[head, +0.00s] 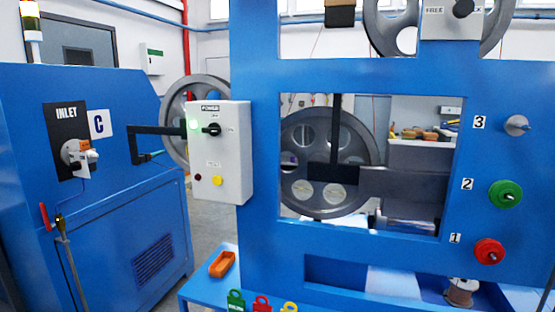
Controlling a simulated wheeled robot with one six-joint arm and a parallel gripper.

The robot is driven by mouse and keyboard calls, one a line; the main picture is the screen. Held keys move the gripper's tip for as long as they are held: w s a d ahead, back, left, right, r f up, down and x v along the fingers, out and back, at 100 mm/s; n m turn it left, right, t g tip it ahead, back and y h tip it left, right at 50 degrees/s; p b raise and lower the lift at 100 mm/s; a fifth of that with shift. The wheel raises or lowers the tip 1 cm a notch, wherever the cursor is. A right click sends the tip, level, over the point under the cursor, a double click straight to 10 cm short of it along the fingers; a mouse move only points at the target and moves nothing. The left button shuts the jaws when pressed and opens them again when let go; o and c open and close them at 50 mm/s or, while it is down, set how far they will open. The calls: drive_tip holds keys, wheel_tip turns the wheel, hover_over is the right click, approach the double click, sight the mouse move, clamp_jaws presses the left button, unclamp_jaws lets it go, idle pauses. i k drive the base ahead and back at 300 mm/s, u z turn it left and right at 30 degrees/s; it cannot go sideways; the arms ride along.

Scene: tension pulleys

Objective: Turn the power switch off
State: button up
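The power switch (212,129) is a black rotary knob under the label POWER, on the front of a light grey control box (230,165). Lower on the box are a yellow button (217,181) and a small dark red button or lamp (198,177). My gripper is not in view, and nothing touches the switch.
A black bracket (150,131) juts out left of the box. A blue machine frame (258,215) stands to the right, with green (505,194) and red (489,251) round pieces on pegs. A blue INLET cabinet (120,220) stands left.

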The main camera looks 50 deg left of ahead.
sight(214, 130)
drive_tip(key=u, duration=2.4)
